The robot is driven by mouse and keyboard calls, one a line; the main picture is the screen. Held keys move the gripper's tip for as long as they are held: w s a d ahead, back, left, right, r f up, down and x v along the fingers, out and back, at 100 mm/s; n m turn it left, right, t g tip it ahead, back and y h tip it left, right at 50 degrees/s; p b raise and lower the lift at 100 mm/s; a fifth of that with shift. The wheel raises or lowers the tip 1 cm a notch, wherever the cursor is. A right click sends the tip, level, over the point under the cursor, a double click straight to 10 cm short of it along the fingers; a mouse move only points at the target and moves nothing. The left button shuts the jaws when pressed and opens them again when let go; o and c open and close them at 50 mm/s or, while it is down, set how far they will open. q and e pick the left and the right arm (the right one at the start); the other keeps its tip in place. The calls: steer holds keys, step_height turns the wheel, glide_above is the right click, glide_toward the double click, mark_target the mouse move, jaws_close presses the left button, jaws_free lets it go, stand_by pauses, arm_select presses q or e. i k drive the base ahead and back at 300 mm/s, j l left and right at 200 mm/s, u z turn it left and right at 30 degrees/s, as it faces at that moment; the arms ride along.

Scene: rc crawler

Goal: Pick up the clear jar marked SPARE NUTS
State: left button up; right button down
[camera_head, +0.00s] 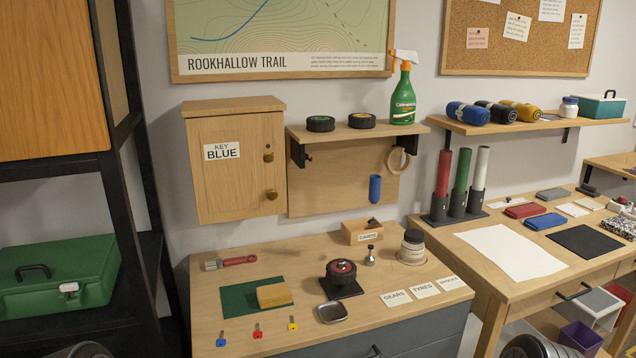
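A small jar (412,248) with a dark lid stands upright at the back right of the near wooden bench. Its body looks clear with a pale label, but the lettering is too small to read. A second small jar (569,107) with a blue lid and whitish body stands on the right wall shelf; its marking is not readable either. Neither of my grippers is in view. Rounded grey parts at the bottom edge seem to be my arms, with no fingers showing.
Near the dark-lidded jar are a small metal item (370,256), a CAMPS wooden box (361,232) and cards marked GEARS (395,298) and TYRES (425,290). A black-based red-topped device (341,275) stands left.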

mark_target(411, 252)
steer(key=i+l, duration=0.1)
steer(key=l, duration=0.35)
steer(key=l+z, duration=0.1)
steer(key=l, duration=0.3)
steer(key=i+l, duration=0.15)
steer(key=l, duration=0.25)
steer(key=i+l+z, duration=0.1)
steer(key=l, duration=0.35)
steer(key=i+l, duration=0.1)
steer(key=l, duration=0.3)
steer(key=i+l+z, duration=0.1)
steer(key=l, duration=0.3)
steer(key=i+l, duration=0.15)
steer(key=l, duration=0.25)
steer(key=i+l+z, duration=0.1)
steer(key=l, duration=0.3)
